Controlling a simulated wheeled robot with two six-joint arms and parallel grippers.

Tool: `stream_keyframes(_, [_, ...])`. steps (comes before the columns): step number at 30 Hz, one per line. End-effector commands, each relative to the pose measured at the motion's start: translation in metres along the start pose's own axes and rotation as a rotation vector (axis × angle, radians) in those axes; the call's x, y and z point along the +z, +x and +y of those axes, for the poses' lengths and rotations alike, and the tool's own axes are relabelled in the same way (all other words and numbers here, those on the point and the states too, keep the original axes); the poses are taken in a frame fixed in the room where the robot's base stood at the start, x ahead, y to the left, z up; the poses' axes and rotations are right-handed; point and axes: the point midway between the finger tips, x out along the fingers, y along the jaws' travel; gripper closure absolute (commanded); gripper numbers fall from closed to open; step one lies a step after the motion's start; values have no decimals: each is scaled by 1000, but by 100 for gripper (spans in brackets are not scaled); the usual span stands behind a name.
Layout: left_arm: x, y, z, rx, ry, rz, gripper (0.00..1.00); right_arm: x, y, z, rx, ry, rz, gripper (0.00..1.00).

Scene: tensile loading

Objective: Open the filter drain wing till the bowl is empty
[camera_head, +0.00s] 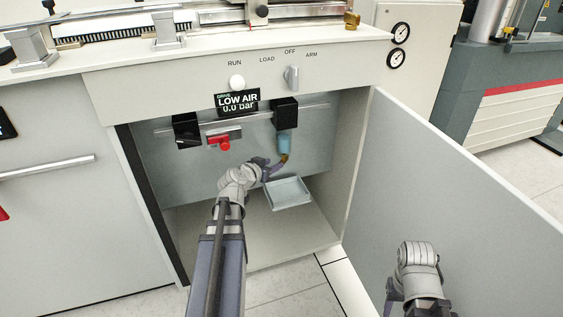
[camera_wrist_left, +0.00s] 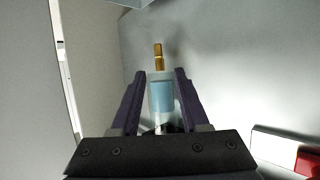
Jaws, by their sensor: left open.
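The filter bowl (camera_head: 285,143) hangs under a black filter head (camera_head: 285,112) inside the open cabinet. It is clear and holds blue liquid, which also shows in the left wrist view (camera_wrist_left: 161,97). A brass drain fitting (camera_head: 284,158) sits at its lower end; it shows in the left wrist view (camera_wrist_left: 158,56). The wing itself is too small to make out. My left gripper (camera_head: 277,167) is open, its fingers on either side of the bowl in the left wrist view (camera_wrist_left: 160,72). Contact cannot be told. My right gripper (camera_head: 391,296) is low at right, its fingers unclear.
A shallow blue-grey tray (camera_head: 303,199) lies below the bowl. A red valve knob (camera_head: 223,143) and a black regulator (camera_head: 186,130) are to the left on the pipe. A display (camera_head: 237,102) reads LOW AIR 0.0 bar. The open cabinet door (camera_head: 420,180) stands at right.

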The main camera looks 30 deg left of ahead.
Motion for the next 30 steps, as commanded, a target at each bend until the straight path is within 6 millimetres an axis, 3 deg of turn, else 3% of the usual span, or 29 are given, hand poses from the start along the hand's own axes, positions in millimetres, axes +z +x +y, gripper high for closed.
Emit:
stream_keyframes(5, [1,15,0,2,1,-1,55,0,6,-1,0,1,0,50])
stream_keyframes(18, [2,75,0,2,3,-2,55,-2,30,-3,0,3,2,50])
stream_keyframes(27, [0,77,1,1,2,-2,55,-2,29,-3,0,2,2,50])
stream_keyframes(30, [0,77,1,1,2,-2,66,-2,29,-3,0,2,2,50])
